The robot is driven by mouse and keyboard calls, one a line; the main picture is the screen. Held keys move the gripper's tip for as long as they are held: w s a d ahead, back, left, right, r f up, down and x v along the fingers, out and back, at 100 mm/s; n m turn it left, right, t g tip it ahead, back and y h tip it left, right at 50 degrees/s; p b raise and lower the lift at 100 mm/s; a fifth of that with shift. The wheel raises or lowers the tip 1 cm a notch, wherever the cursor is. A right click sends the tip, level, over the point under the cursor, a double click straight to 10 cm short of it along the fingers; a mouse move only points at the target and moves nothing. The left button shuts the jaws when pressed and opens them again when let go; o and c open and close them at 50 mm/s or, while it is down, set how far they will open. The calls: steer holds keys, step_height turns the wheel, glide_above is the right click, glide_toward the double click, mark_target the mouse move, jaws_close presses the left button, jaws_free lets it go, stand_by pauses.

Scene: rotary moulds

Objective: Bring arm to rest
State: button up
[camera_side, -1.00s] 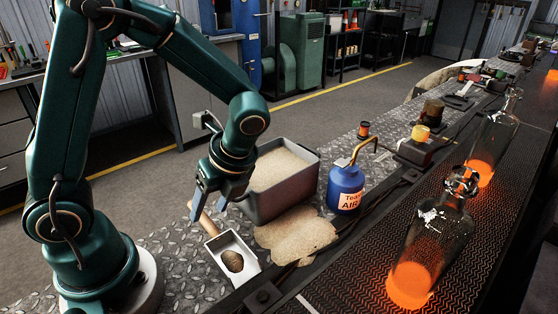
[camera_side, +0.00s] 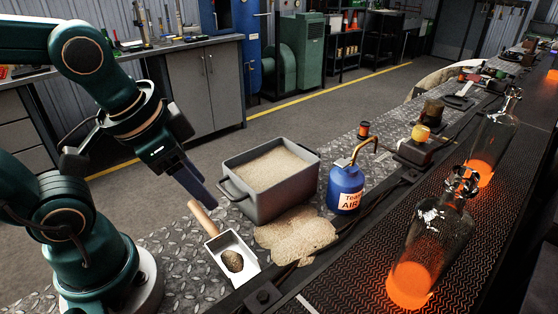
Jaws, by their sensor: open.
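My gripper (camera_side: 196,189) is raised at the left, to the left of the scoop and the grey bin, with blue-grey fingers pointing down and right. It is open and nothing shows between its fingers; the two fingers overlap in this view. The scoop (camera_side: 246,267) with a wooden handle lies on the diamond-plate bench, a brown lump in its pan. The fingertips appear close to the handle's upper end in the picture; the gap in depth is hard to tell.
A grey bin of sand (camera_side: 285,200) stands on the bench, with spilled sand (camera_side: 296,234) before it. A blue can (camera_side: 345,188) stands to its right. Glass bottles with glowing orange bases (camera_side: 415,275) stand on the dark conveyor. A grey cabinet (camera_side: 205,85) stands behind my arm.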

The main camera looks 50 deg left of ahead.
steer(key=shift+s+d+r+n+t, duration=0.25)
steer(key=shift+r+n+t, duration=0.2)
steer(key=shift+n, duration=0.55)
stand_by(0.5)
